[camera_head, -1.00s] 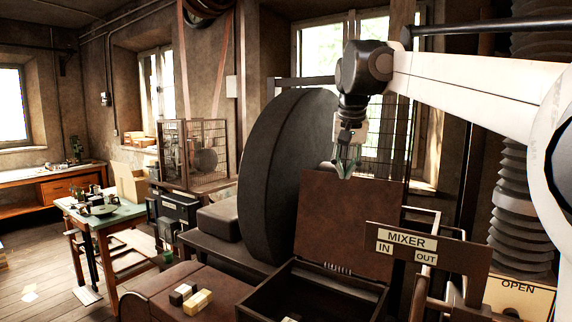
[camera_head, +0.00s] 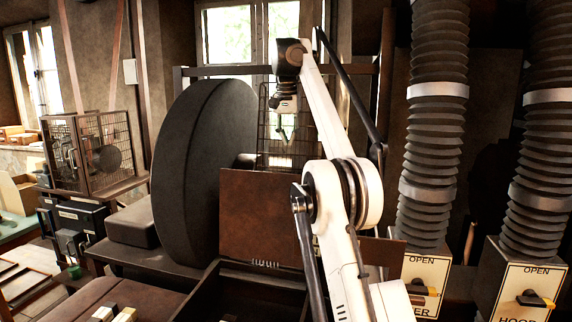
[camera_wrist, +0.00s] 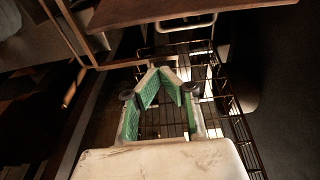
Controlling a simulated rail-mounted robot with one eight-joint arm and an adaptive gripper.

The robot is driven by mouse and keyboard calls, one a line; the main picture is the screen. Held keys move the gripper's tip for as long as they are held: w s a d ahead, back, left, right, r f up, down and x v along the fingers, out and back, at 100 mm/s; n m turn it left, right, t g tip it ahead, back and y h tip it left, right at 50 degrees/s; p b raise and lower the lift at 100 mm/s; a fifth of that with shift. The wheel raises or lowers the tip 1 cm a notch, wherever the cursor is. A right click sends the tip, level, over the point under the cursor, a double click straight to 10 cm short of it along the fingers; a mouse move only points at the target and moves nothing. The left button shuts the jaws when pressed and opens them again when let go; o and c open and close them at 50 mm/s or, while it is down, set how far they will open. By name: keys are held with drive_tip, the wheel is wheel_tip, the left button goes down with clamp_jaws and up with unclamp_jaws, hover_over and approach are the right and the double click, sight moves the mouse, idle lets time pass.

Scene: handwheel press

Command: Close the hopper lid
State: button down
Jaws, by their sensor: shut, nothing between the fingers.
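The hopper lid (camera_head: 262,215) is a flat brown panel standing upright, open, at the back of the dark hopper box (camera_head: 245,294). My gripper (camera_head: 284,138) is shut and empty, pointing down above the lid's top edge in the head view. In the wrist view, the green-padded fingers (camera_wrist: 163,72) meet at their tips. A brown panel edge (camera_wrist: 190,12), likely the lid, lies beyond the tips and apart from them. My arm hides the right side of the lid and hopper.
A large dark wheel (camera_head: 190,170) stands left of the lid. A wire mesh guard (camera_head: 268,150) is behind it and shows below the fingers in the wrist view. Ribbed ducts (camera_head: 435,130) and boxes marked OPEN (camera_head: 520,290) stand at the right.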

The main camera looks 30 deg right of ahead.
wheel_tip(320, 180, down, 10)
drive_tip(key=w+d+b, duration=0.1)
drive_tip(key=d+b, duration=0.1)
drive_tip(key=b, duration=0.1)
drive_tip(key=shift+s+a+r+p, duration=0.2)
drive_tip(key=shift+s+a+p, duration=0.05)
drive_tip(key=shift+s+a, duration=0.55)
drive_tip(key=shift+s+a+r+p, duration=0.15)
drive_tip(key=shift+s+a+p, duration=0.1)
drive_tip(key=shift+s+a, duration=0.5)
drive_tip(key=shift+w, duration=0.2)
drive_tip(key=shift+s+a, duration=0.15)
